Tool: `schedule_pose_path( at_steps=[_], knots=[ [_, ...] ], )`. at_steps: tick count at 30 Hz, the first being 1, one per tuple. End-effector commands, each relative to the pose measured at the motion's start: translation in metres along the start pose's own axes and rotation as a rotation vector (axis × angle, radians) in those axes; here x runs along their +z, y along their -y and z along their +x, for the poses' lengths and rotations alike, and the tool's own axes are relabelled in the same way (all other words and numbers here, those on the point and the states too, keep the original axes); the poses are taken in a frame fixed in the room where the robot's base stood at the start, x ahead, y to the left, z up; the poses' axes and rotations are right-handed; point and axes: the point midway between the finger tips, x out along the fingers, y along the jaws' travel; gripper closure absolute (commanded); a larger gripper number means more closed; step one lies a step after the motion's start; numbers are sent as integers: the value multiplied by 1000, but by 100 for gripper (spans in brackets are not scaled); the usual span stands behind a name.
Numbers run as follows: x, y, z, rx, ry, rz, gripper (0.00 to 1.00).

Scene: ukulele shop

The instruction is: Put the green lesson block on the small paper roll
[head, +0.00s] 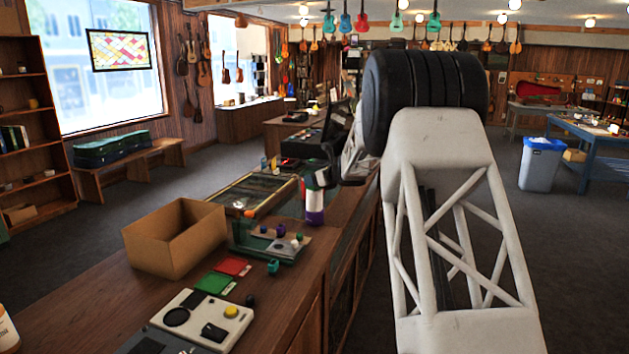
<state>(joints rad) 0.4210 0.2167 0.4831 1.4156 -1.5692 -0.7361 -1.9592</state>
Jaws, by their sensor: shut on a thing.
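Directly below is an upright white and purple cylinder (315,215), which may be the small paper roll. I cannot tell whether the green piece touches it. A small teal-green block (273,266) also lies on the counter, apart from my gripper.
An open cardboard box (175,238) stands left of my gripper. A tray with small coloured pieces (285,247), red (233,265) and green (214,283) flat squares and a pale device (200,318) lie in front. A glass-topped case (258,190) is behind.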

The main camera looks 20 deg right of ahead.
Motion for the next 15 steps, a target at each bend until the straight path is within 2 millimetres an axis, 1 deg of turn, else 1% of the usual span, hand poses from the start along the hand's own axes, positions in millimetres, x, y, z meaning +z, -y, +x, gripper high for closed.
schedule_pose_path(
  at_steps=[14, 15],
  knots=[
    [-5, 0, 2, 0, 1, 1, 71],
    [-5, 0, 2, 0, 1, 1, 44]
  ],
)
